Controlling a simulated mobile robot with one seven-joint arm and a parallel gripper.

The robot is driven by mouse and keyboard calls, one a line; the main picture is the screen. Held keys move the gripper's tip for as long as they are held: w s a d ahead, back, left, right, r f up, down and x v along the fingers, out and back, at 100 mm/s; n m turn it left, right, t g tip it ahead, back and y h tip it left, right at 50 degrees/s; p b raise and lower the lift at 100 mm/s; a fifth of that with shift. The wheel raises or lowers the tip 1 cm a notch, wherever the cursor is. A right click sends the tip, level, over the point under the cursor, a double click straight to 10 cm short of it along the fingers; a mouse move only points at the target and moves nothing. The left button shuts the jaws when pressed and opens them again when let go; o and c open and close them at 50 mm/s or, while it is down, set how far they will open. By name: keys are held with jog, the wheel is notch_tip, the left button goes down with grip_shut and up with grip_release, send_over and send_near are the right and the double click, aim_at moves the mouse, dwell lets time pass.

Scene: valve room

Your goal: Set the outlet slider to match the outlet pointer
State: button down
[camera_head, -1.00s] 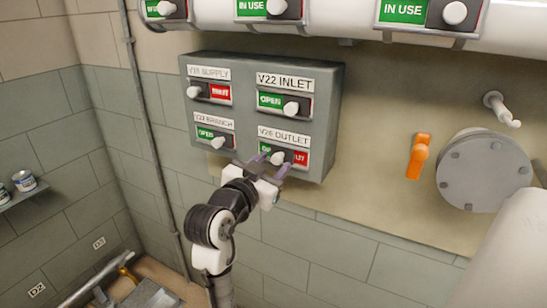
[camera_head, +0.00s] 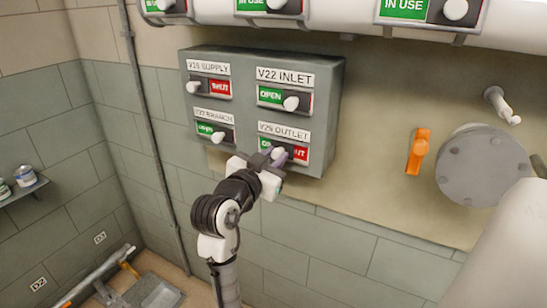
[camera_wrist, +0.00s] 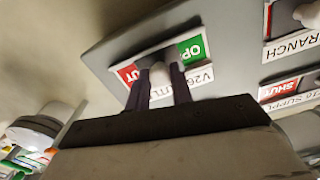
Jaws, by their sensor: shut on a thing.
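The outlet slider is the lower right one on the grey panel, labelled V26 OUTLET (camera_head: 284,133). Its white knob (camera_head: 279,153) stands about midway, with green showing on its left and red on its right. My gripper (camera_head: 277,159) is shut on this knob. In the wrist view, which is turned over, the knob (camera_wrist: 160,75) sits between the two dark fingers, with red to the left and green to the right. An orange lever (camera_head: 418,152) points nearly straight up and down on the wall to the right; I see no label naming it the outlet pointer.
The grey panel (camera_head: 334,110) also carries V22 INLET (camera_head: 284,98), a supply slider (camera_head: 209,87) and a branch slider (camera_head: 215,132), close to my gripper. A round grey flange (camera_head: 485,168) and a peg (camera_head: 503,106) stick out at right. A white pipe crosses above.

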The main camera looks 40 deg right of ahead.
jog(key=s, duration=0.1)
jog(key=s+d, duration=0.1)
jog(key=s, duration=0.1)
jog(key=shift+d, duration=0.15)
jog(key=c, duration=1.2)
grip_release()
jog(key=shift+s, duration=0.15)
jog(key=b+v, duration=1.1)
jog(key=v, duration=0.2)
jog(key=shift+a, duration=0.35)
jog(key=shift+s, duration=0.1)
